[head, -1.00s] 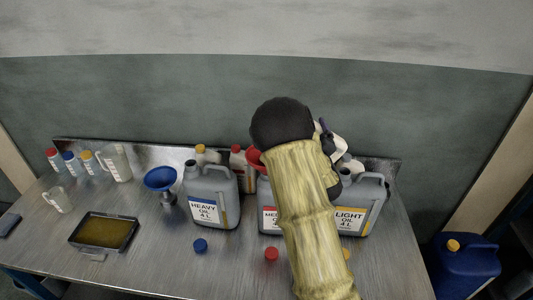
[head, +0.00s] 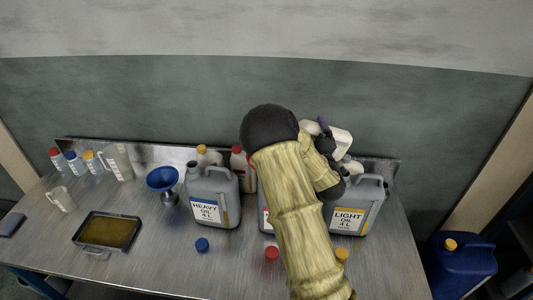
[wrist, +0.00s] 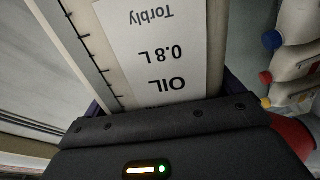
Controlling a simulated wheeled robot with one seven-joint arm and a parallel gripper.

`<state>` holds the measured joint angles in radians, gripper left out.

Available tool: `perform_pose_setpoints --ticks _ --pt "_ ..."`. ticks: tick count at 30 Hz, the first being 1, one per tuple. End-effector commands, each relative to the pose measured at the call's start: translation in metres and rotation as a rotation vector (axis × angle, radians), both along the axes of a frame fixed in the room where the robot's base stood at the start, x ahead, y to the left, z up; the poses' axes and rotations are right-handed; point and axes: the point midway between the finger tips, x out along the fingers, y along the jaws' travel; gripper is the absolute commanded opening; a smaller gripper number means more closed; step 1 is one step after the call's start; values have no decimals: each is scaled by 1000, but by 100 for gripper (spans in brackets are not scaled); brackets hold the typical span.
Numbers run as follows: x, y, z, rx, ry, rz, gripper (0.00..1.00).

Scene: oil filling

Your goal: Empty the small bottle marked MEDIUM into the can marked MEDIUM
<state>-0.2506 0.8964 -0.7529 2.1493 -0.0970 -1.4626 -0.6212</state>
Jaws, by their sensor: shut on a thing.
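My gripper (head: 323,132) is shut on a pale small bottle (head: 341,138), held tilted above the cans at the right of the bench. The wrist view shows the held bottle (wrist: 155,45) close up, with "OIL 0.8 L Torbly" upside down; its grade word is not visible. The can between the HEAVY and LIGHT cans, the MEDIUM can (head: 263,215), is mostly hidden behind my arm. A red funnel (wrist: 295,133) shows partly at the right of the wrist view. I cannot see the bottle's mouth or any oil flowing.
The HEAVY can (head: 212,195) and LIGHT can (head: 352,215) stand on either side. Blue (head: 202,244), red (head: 271,253) and yellow (head: 342,254) caps lie in front. A blue funnel (head: 163,179), an oil tray (head: 107,232) and a jug (head: 116,161) stand left.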

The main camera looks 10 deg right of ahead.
Motion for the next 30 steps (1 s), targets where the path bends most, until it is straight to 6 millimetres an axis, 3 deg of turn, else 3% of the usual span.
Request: perform_pose_setpoints --ticks 7,30 --pt "1 10 5 -32 1 14 48" --pt "2 17 7 -132 11 9 48"
